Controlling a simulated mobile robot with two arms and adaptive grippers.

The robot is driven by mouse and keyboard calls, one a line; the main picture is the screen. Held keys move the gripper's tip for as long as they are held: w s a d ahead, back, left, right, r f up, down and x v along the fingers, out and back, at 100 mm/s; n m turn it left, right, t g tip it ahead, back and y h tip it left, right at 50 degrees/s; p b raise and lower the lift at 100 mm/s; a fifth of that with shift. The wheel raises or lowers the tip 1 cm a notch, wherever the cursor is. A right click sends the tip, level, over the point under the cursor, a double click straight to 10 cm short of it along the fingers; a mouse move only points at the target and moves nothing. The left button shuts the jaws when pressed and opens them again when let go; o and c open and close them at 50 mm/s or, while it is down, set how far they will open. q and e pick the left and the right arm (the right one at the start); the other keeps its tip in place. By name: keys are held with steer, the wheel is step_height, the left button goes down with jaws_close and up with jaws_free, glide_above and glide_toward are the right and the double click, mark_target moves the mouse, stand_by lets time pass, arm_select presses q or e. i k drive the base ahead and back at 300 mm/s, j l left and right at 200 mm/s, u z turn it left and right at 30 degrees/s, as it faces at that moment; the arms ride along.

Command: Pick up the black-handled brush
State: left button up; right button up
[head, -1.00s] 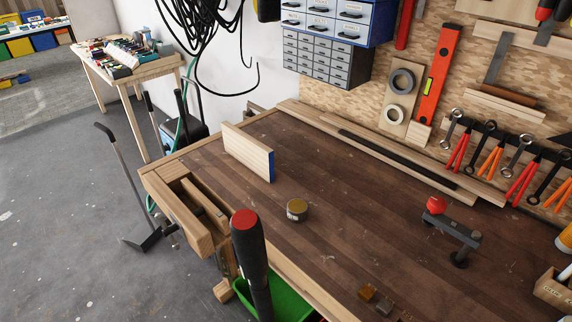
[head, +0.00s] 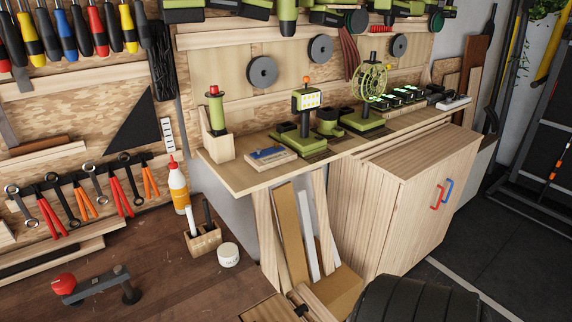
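A small wooden holder (head: 203,241) stands on the dark workbench top near its right end. Two slim upright items stick out of it: one pale (head: 191,221) and one with a black handle (head: 206,213). The black-handled one may be the brush; its lower end is hidden in the holder, so I cannot tell. Neither of my grippers is in view.
A glue bottle (head: 178,186) stands behind the holder and a white round tub (head: 228,255) to its right. A red-knobbed clamp tool (head: 95,285) lies at the left. The bench (head: 165,285) between them is clear. A ribbed black shape (head: 412,301) fills the bottom right.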

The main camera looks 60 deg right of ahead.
mark_target(205, 201)
steer(key=z, duration=1.2)
steer(key=l+u, duration=0.35)
steer(key=k+l+u, duration=0.1)
steer(key=u, duration=0.25)
